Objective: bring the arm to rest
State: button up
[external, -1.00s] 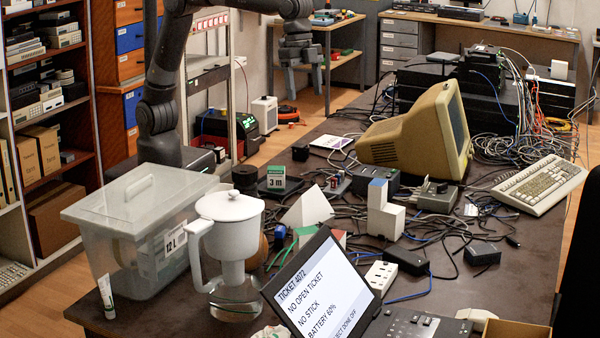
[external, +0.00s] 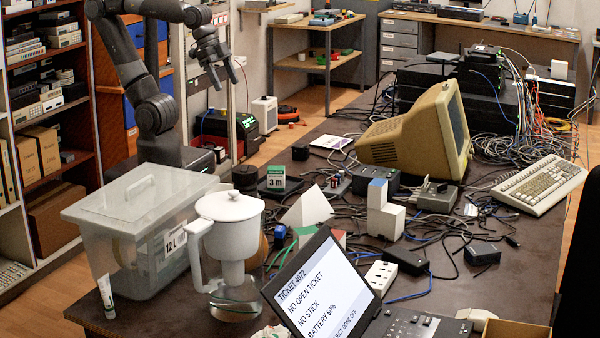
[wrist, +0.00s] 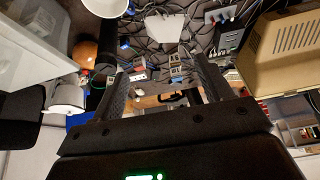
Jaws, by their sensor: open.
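My gripper (external: 226,76) is in the upper left of the external view, raised well above the far left part of the table. Its two fingers point down and are apart, with nothing between them. In the wrist view my gripper (wrist: 160,88) shows both dark fingers spread, with the cluttered table beyond them. My arm rises from behind the clear lidded box and is bent at the elbow, with the forearm reaching right. The gripper touches nothing that I can see.
The clear box (external: 128,245) and a white jug (external: 230,235) stand at the table's near left. A beige monitor (external: 410,135), a keyboard (external: 540,187), a laptop (external: 322,290) and many cables crowd the table. Shelves (external: 50,90) stand left of my arm.

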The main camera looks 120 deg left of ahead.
jog(key=s+f, duration=0.2)
jog(key=shift+s+a+f, duration=0.15)
jog(key=shift+s+a, duration=0.15)
